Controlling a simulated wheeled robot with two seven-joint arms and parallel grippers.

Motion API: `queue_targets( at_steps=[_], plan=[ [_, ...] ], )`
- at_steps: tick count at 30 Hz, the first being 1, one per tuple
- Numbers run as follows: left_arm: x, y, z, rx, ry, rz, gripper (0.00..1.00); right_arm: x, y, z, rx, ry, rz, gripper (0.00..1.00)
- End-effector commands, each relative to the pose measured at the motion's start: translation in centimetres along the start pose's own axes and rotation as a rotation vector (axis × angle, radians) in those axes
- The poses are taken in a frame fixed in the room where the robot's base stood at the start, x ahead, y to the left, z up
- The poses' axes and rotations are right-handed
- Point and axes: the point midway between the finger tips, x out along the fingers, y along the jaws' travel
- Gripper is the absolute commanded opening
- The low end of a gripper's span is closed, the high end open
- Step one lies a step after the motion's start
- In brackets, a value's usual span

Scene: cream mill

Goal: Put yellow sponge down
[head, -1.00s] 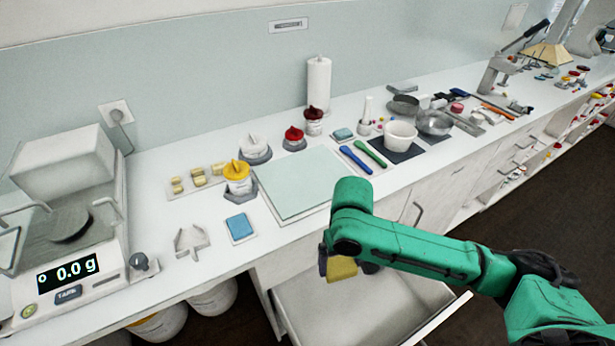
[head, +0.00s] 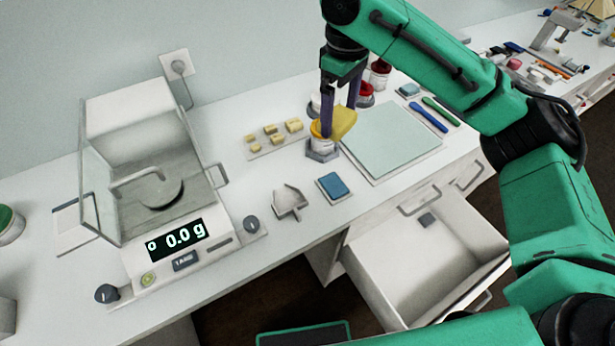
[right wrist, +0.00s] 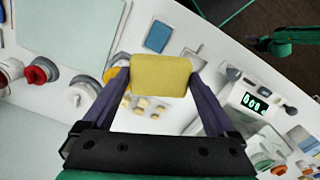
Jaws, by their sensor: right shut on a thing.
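The yellow sponge (head: 344,122) is a rounded yellow block. My right gripper (head: 341,118) is shut on it, with one purple finger at each side, and holds it above the counter. In the head view the sponge overlaps the yellow-rimmed jar (head: 322,142); whether the two touch cannot be told. In the right wrist view the sponge (right wrist: 160,75) sits between the fingertips, clear of the counter around it.
A blue pad (head: 335,186) on a small tray and a pale green mat (head: 392,140) lie near the jar. The balance (head: 165,215) reads 0.0 g. A drawer (head: 390,290) stands open below, with a small grey-blue block (head: 427,220) inside.

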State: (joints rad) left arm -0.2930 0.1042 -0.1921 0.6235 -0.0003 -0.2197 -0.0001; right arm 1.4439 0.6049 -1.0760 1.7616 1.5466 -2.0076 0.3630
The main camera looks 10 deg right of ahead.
Motion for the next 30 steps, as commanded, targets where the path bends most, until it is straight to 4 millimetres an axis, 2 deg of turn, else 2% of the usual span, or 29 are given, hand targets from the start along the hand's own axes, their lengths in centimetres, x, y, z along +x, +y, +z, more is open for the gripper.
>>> queue_targets(
  at_steps=[2,4,9,15,24,30],
  plan=[
    [0.3,0.7,0.0,-0.002,0.000,0.009,0.45,0.6,0.0,0.0,-0.011,-0.005,-0.002,0.40],
    [0.7,1.4,0.2,-0.003,-0.002,0.018,0.45,2.4,-0.1,0.0,-0.013,-0.008,-0.005,0.40],
    [1.8,3.0,0.6,0.000,-0.007,0.040,0.45,8.3,-0.2,0.0,-0.013,-0.007,-0.008,0.40],
    [0.9,2.7,0.6,0.001,-0.009,0.037,0.45,13.6,0.0,0.0,-0.009,-0.004,0.000,0.40],
    [0.2,1.7,0.5,-0.003,-0.009,0.023,0.45,19.0,0.0,0.0,-0.008,-0.003,0.001,0.40],
    [0.3,1.8,0.5,-0.004,-0.008,0.024,0.45,19.7,0.0,-0.1,-0.009,0.001,0.002,0.40]
  ],
)
